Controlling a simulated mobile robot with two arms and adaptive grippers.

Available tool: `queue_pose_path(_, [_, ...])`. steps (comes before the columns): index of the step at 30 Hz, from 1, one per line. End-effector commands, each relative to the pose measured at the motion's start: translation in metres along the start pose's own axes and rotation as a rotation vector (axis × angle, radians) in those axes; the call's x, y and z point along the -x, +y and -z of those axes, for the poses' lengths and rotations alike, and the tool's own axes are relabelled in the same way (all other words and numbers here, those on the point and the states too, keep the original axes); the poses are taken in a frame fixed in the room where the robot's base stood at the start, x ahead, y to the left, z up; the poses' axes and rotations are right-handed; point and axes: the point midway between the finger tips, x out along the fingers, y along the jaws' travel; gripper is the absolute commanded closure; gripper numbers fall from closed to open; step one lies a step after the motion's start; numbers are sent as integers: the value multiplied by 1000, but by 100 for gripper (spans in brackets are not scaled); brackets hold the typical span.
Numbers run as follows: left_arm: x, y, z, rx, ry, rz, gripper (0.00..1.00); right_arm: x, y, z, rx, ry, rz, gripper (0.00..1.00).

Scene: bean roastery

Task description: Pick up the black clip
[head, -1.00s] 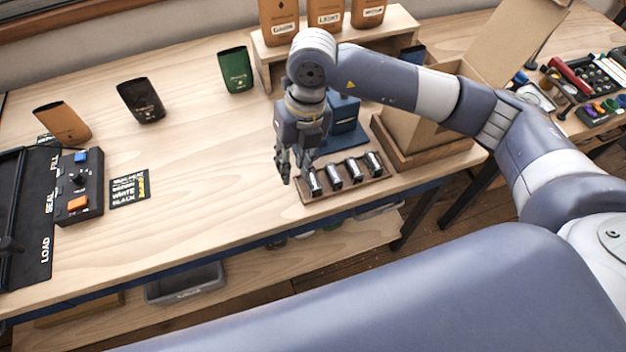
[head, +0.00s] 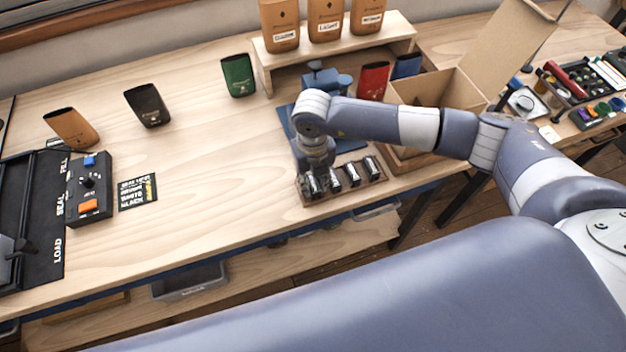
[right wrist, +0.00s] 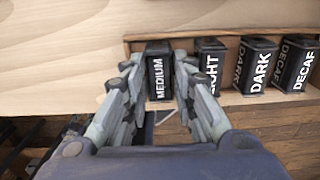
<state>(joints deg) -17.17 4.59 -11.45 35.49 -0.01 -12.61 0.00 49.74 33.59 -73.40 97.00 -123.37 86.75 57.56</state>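I cannot make out a black clip for certain in either view. My right gripper (right wrist: 158,65) is low over the left end of a wooden tray (right wrist: 130,42) of black label blocks. Its fingers stand on both sides of the block marked MEDIUM (right wrist: 158,80), with what look like narrow gaps, so I take it as open. That block stands upright in the tray. In the head view the right gripper (head: 318,181) is partly hidden by its own wrist, at the tray's left end. My left gripper is not in view.
Blocks marked DARK (right wrist: 261,70) and DECAF (right wrist: 299,70) stand to the right in the tray. An open cardboard box (head: 440,95) is behind. Small coloured items (head: 595,115) sit on the far right table. The bench middle is clear.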

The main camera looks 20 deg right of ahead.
Motion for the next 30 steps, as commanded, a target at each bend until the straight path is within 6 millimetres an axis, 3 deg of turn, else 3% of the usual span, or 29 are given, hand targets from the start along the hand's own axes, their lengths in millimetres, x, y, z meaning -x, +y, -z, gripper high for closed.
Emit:
queue_pose_path(9, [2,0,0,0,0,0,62,-8,0,0,2,-2,-1,75])
queue_pose_path(12, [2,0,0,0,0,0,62,-7,0,0,1,-1,-1,91])
queue_pose_path(24, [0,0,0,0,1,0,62,-6,0,0,1,-2,-2,91])
queue_pose_path(30, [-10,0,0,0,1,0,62,8,0,-1,1,-5,-2,91])
